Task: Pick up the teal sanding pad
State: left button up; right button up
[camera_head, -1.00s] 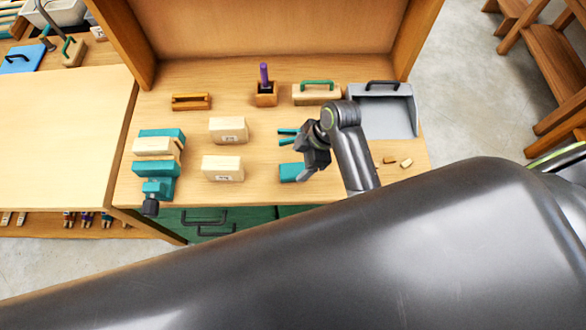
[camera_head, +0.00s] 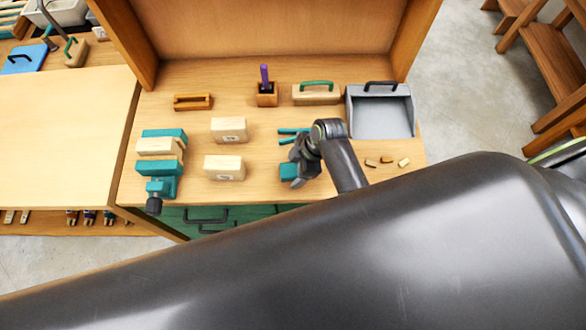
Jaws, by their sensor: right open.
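The teal sanding pad (camera_head: 287,172) lies on the wooden bench top, partly hidden behind my right gripper. My right gripper (camera_head: 297,170) is open and sits right over the pad, with its fingers pointing down at it. I cannot tell whether the fingers touch the pad. Teal-handled pliers (camera_head: 291,134) lie just behind the pad, partly covered by the gripper. My left gripper does not show.
Two pale wooden blocks (camera_head: 224,168) lie left of the pad, and a teal vise (camera_head: 160,168) is at the left edge. Small wooden bits (camera_head: 387,160) lie to the right.

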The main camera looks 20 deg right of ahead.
jog(key=c, duration=1.1)
jog(key=shift+r, duration=0.15)
notch_tip(320, 180, up, 10)
jog(key=b, duration=0.2)
